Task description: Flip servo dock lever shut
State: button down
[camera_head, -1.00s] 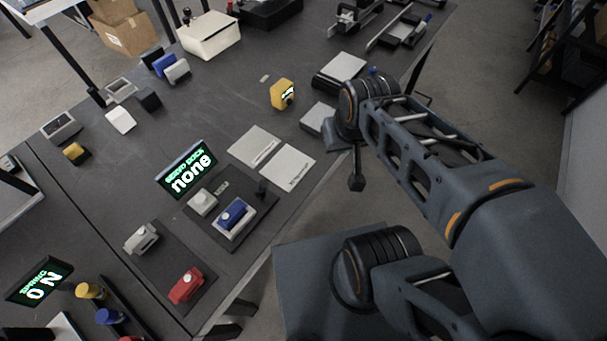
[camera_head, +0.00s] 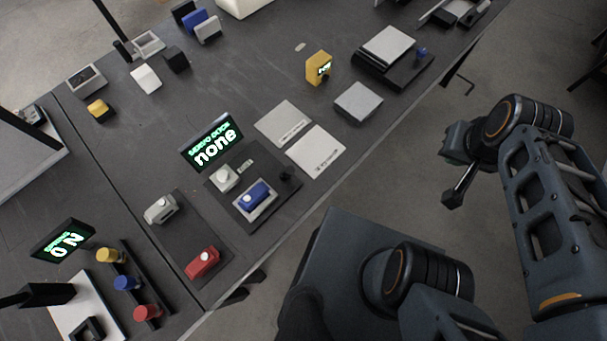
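The servo dock is a dark plate (camera_head: 240,216) near the table's front edge. Its sign (camera_head: 212,142) reads "SERVO DOCK none". A blue servo (camera_head: 257,194) sits in the pale cradle on the plate, with a pale round-topped block (camera_head: 224,178) behind it. A small dark part (camera_head: 287,176) at the plate's right side looks like the lever; its angle is too small to tell. My gripper (camera_head: 452,198) hangs beyond the table's front edge, well right of the dock and touching nothing. It is seen side-on, so its opening cannot be told.
A grey servo (camera_head: 161,209) and a red servo (camera_head: 203,262) lie on a dark mat left of the dock. Two pale cards (camera_head: 317,152) lie right of it. A yellow device (camera_head: 319,67) and a grey block (camera_head: 358,103) stand farther right. Open floor separates my gripper from the table.

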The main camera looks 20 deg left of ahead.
aim_at(290, 171)
jog(key=k, duration=0.85)
jog(key=u, duration=1.45)
